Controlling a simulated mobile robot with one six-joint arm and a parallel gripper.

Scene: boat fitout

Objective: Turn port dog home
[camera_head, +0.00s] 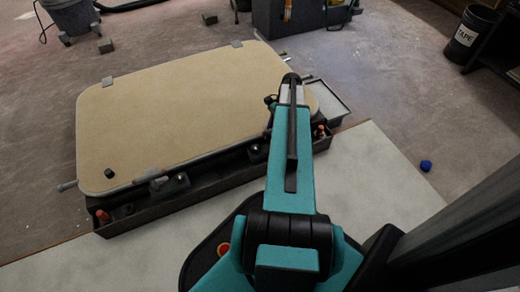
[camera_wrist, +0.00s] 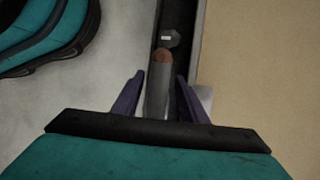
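A tan hatch panel (camera_head: 185,105) lies on a dark frame (camera_head: 190,203) in the head view. Dogs with orange ends show at the frame's left corner (camera_head: 102,216) and right corner (camera_head: 320,131). In the wrist view, a grey handle with a copper-orange end (camera_wrist: 160,85) stands between the two purple fingers of my gripper (camera_wrist: 159,78). The fingers are apart, with a visible gap on each side of the handle. My arm hides most of the gripper in the head view. I cannot tell which dog this handle is.
A dark channel with a hexagonal fitting (camera_wrist: 170,38) runs beside the handle, and the tan panel edge (camera_wrist: 255,60) is close on the right. A grey tray (camera_head: 328,98) lies beyond the panel. A blue object (camera_head: 426,166) and a tape bucket (camera_head: 468,38) are at right.

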